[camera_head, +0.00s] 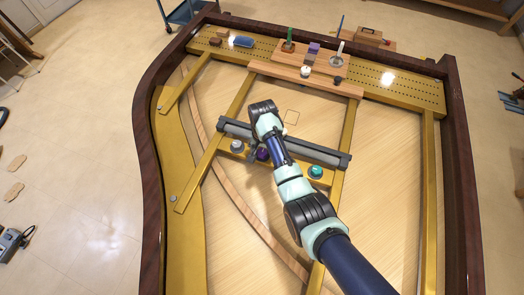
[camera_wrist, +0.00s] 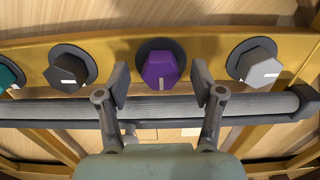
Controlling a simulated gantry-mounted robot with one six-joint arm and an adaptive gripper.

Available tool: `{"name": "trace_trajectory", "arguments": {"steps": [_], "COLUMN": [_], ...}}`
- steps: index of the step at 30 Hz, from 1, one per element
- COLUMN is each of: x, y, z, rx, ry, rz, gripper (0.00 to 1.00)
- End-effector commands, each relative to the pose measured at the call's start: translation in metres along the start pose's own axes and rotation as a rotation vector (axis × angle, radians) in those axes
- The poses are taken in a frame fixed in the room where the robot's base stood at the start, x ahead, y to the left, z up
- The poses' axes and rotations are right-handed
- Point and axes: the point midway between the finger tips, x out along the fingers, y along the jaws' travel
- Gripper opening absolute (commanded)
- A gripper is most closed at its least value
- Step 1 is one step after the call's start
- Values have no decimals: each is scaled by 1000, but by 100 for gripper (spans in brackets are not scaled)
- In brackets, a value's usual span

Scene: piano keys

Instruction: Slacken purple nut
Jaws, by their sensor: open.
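The purple nut (camera_wrist: 161,70) is a hexagonal nut with a pale mark, set on a dark round washer on a gold bar (camera_wrist: 212,45). In the head view the purple nut (camera_head: 262,155) shows partly beside my arm. My gripper (camera_wrist: 160,85) is open in the wrist view, with one finger on each side of the purple nut's lower part. I cannot tell whether the fingers touch it or how far they are from it in depth. In the head view my gripper (camera_head: 254,152) is mostly hidden under my wrist.
A dark brown nut (camera_wrist: 68,69) and a silver nut (camera_wrist: 259,68) flank the purple one; a teal nut (camera_wrist: 8,76) lies farther left. A grey rail (camera_wrist: 60,110) runs along the nuts. A wooden board (camera_head: 300,72) with small parts stands at the back.

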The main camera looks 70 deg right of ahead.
Motion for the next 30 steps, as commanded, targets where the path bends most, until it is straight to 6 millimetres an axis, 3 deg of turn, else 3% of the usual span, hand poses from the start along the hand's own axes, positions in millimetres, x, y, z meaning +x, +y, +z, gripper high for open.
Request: {"name": "trace_trajectory", "arguments": {"steps": [8,19,30], "x": [2,2,1], "y": [0,0,0], "z": [0,0,0], "rx": [0,0,-66], "ry": [0,1,0], "rz": [0,0,0], "gripper": [67,7,7]}}
